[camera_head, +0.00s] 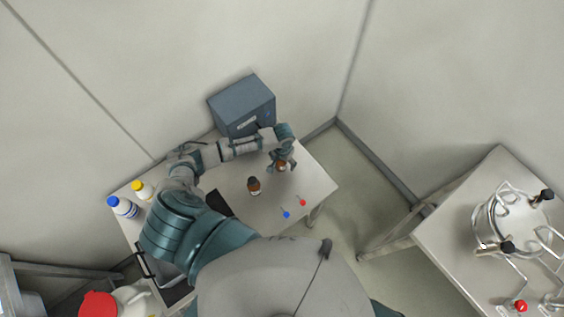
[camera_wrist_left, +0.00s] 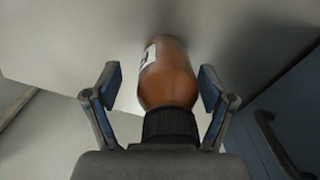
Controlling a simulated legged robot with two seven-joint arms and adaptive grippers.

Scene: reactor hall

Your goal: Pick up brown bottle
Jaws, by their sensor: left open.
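My left gripper (camera_head: 282,163) is over the right part of the table (camera_head: 318,184). It is open, with a brown bottle (camera_head: 281,167) at its fingers. In the left wrist view this brown bottle (camera_wrist_left: 167,75) has a black cap and a white label. It lies between the two open fingers of the left gripper (camera_wrist_left: 160,100), with a gap visible on both sides. A second brown bottle (camera_head: 254,186) with a dark cap stands apart, near the middle of the table. My right gripper is not in view.
A blue-grey box (camera_head: 242,105) stands at the table's back. White bottles with a blue cap (camera_head: 123,207) and yellow cap (camera_head: 143,190) stand at the left. Small blue (camera_head: 286,214) and red (camera_head: 302,202) items lie near the front edge. Another table (camera_head: 440,235) holds a metal vessel (camera_head: 510,225).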

